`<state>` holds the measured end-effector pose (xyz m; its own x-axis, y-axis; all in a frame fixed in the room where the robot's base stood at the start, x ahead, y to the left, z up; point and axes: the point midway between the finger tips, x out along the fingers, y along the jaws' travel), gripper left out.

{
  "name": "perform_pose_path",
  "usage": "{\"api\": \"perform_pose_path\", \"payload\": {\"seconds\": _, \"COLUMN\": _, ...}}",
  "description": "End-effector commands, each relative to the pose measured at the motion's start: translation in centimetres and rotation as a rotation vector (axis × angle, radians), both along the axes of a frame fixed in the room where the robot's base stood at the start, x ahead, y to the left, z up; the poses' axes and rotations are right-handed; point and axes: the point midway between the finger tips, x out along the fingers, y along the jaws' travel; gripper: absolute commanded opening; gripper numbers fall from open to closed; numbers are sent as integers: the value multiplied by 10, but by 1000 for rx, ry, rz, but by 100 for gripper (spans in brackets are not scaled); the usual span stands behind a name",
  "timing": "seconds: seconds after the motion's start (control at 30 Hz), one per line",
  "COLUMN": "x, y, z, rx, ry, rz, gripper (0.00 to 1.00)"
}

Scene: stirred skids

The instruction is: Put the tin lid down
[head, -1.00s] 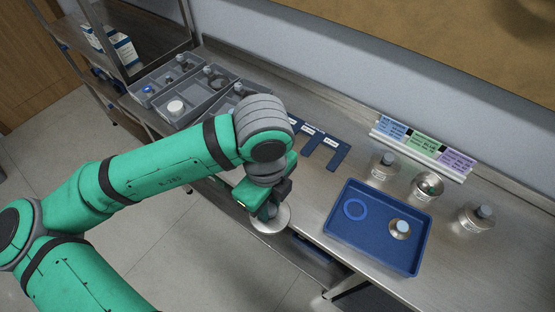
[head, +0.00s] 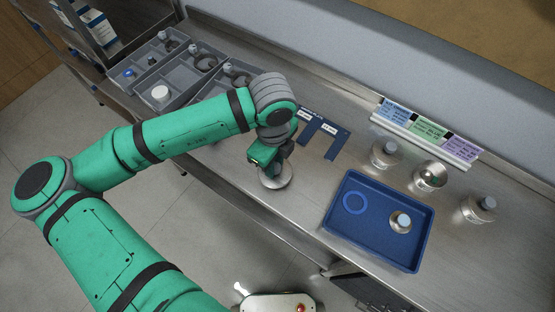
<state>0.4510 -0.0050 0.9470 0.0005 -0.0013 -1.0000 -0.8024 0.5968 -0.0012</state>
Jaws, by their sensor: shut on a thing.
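The tin lid (head: 281,183), a pale silvery disc, is under my gripper (head: 272,166) near the front edge of the steel bench. My gripper is shut on it, pointing down, and hides part of its top. I cannot tell whether the lid touches the bench or hangs just above it. The fingertips are mostly hidden by the gripper body.
Right of the lid is a blue tray (head: 338,222) with a ring mark (head: 355,202) and a small capped container (head: 400,221). Several metal containers (head: 384,153) stand behind it. Grey bins (head: 150,105) are at the left. Blue slotted plates (head: 323,136) lie behind my gripper.

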Motion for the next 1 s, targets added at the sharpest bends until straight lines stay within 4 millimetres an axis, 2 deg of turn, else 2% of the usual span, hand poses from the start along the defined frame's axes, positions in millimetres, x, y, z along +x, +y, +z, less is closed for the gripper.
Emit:
{"api": "perform_pose_path", "payload": {"seconds": 0.17, "x": 2, "y": -1, "z": -8, "rx": 0, "ry": 1, "rz": 3, "gripper": 2}}
{"api": "perform_pose_path", "payload": {"seconds": 0.43, "x": 4, "y": 2, "z": -41, "rx": 0, "ry": 0, "rz": 11, "gripper": 2}}
{"api": "perform_pose_path", "payload": {"seconds": 0.87, "x": 4, "y": 4, "z": -46, "rx": -1, "ry": -1, "rz": 14, "gripper": 2}}
{"api": "perform_pose_path", "payload": {"seconds": 0.9, "x": 4, "y": 4, "z": -45, "rx": 0, "ry": -1, "rz": 14, "gripper": 34}}
{"api": "perform_pose_path", "payload": {"seconds": 0.93, "x": 4, "y": 4, "z": -45, "rx": 0, "ry": -1, "rz": 14, "gripper": 41}}
{"api": "perform_pose_path", "payload": {"seconds": 1.0, "x": 4, "y": 4, "z": -45, "rx": 0, "ry": -1, "rz": 14, "gripper": 43}}
